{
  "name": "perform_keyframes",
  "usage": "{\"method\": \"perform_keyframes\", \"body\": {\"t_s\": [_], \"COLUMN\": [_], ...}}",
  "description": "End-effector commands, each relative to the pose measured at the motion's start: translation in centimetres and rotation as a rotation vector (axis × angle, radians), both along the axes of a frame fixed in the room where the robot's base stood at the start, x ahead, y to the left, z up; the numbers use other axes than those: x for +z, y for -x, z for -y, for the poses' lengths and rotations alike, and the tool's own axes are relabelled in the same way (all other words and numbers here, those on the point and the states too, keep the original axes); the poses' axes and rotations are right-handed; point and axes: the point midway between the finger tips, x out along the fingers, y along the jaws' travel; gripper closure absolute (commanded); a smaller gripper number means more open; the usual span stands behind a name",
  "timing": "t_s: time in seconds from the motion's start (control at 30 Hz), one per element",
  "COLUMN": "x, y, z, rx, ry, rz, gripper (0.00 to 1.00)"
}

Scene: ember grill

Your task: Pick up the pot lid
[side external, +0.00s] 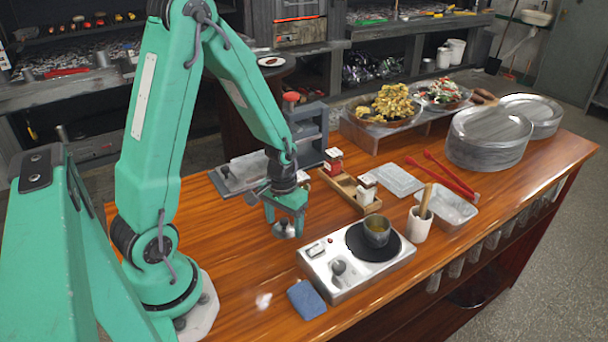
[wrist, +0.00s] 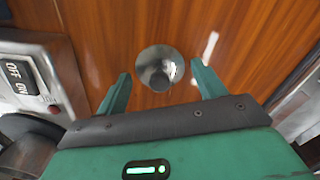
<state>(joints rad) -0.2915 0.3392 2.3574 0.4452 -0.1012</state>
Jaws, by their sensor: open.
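The pot lid (side external: 284,230) is a small round metal piece on the wooden counter. In the wrist view the lid (wrist: 160,68) is a shiny disc on the wood, centred just beyond the fingertips. My gripper (side external: 285,215) points down over the lid in the side view and hides part of it. In the wrist view my gripper (wrist: 160,80) is open, with one finger on each side of the lid. I cannot tell whether the fingers touch it. A small metal pot (side external: 376,231) stands on the black hot plate of the burner.
The burner (side external: 340,278) with its knob stands right of my gripper. A blue sponge (side external: 306,299) lies in front. A wooden caddy (side external: 350,191) and a grey press-like device (side external: 308,140) stand behind. Bare counter (side external: 235,255) lies to the left.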

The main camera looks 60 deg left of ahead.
Motion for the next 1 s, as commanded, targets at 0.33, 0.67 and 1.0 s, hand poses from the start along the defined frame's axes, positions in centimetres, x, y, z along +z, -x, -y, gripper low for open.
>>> {"method": "perform_keyframes", "body": {"t_s": [0.33,0.67,1.0], "x": [0.01,-0.14,0.11], "y": [0.0,0.16,0.28], "z": [0.0,0.04,0.08], "rx": [0.0,0.0,0.0], "ry": [0.0,0.002,0.003], "rz": [0.0,-0.005,-0.009], "gripper": [0.77,0.85,0.99]}}
